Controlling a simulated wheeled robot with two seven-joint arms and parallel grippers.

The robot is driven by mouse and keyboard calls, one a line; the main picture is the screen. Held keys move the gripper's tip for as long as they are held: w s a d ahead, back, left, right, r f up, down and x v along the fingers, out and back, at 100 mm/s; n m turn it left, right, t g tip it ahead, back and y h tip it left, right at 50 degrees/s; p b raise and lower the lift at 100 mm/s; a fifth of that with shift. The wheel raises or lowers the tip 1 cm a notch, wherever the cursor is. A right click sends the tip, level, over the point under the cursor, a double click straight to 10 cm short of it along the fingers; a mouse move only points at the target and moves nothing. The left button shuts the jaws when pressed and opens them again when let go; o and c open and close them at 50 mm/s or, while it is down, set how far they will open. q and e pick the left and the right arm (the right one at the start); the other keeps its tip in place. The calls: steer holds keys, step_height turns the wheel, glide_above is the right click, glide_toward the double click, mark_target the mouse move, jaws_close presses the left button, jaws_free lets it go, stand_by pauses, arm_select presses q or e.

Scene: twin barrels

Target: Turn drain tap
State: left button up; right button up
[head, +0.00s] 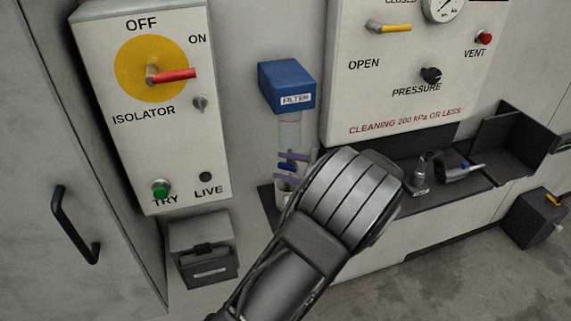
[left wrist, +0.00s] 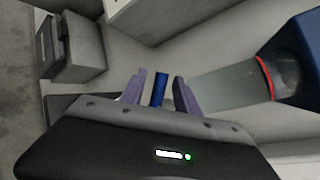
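The filter unit has a blue head (head: 286,84) labelled FILTER and a clear bowl (head: 290,130) hanging under it. The small blue drain tap (head: 287,166) is at the bottom of the bowl, partly covered by my gripper. My left gripper (head: 284,167) is at the tap with its purple fingers apart. In the left wrist view, the blue tap (left wrist: 160,90) stands between the two fingers, with a gap on each side. The clear bowl (left wrist: 230,84) also shows there, to the right of the fingers. My right gripper is not in view.
A white cup (head: 284,197) stands below the tap, partly hidden. The isolator panel (head: 183,130) is left of the filter, with a grey box (head: 203,262) below it. A pressure panel (head: 360,90) and a dark shelf (head: 440,191) with tools are to the right.

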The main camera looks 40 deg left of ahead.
arm_select(q)
steer(key=shift+c, duration=0.2)
jaws_close()
stand_by(0.4)
